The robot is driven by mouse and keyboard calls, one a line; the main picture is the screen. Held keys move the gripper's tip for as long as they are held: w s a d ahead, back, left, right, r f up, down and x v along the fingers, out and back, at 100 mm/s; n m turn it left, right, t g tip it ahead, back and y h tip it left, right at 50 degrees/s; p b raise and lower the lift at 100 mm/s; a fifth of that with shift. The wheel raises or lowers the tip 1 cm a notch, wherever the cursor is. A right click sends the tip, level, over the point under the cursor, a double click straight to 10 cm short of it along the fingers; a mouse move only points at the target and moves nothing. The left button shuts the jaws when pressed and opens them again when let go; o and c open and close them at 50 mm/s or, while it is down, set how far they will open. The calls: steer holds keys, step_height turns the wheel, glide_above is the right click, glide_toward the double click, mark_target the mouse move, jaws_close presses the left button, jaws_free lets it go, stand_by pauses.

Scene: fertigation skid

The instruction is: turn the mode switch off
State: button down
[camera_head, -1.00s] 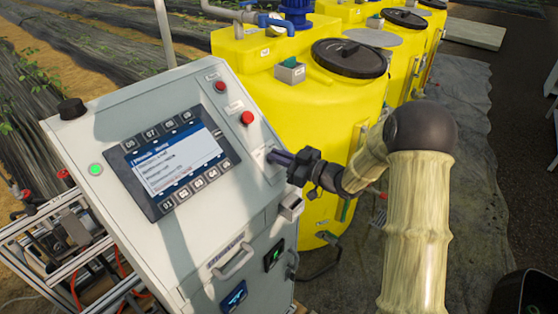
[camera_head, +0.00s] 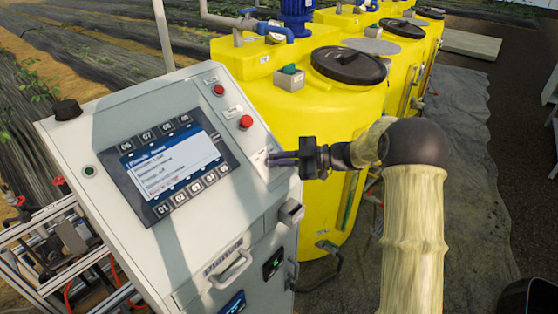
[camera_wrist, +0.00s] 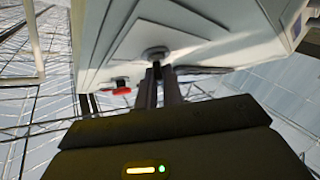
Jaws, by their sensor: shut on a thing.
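The mode switch (camera_wrist: 155,53) is a small dark round knob on the white sloping panel of the control cabinet (camera_head: 105,125). In the wrist view its top shows just beyond my fingertips. In the head view it is mostly hidden by the fingers, at the panel's right side below the red buttons. My gripper (camera_head: 274,158) reaches in from the right and is shut on the switch. In the wrist view the two dark fingers (camera_wrist: 157,72) lie close together against the knob. The round indicator lamp (camera_head: 89,171) at the panel's left looks dark green and unlit.
Two red buttons, one upper (camera_head: 219,89) and one lower (camera_head: 245,122), sit above the switch. A screen with keys (camera_head: 168,165) fills the panel's middle. A black knob (camera_head: 67,109) stands at the top left corner. Yellow tanks (camera_head: 310,105) stand close behind my gripper.

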steer(key=shift+d+f, duration=0.1)
steer(key=shift+f, duration=0.15)
steer(key=c, duration=1.5)
jaws_free()
steer(key=shift+c, duration=0.2)
steer(key=shift+w, duration=0.1)
steer(key=d+r+b, duration=0.1)
steer(key=d+b, duration=0.1)
steer(key=d, duration=0.6)
steer(key=s+d+r+b, duration=0.1)
steer(key=d+b, duration=0.2)
steer(key=d, duration=0.6)
steer(key=shift+s+r, duration=0.3)
steer(key=shift+r, duration=0.05)
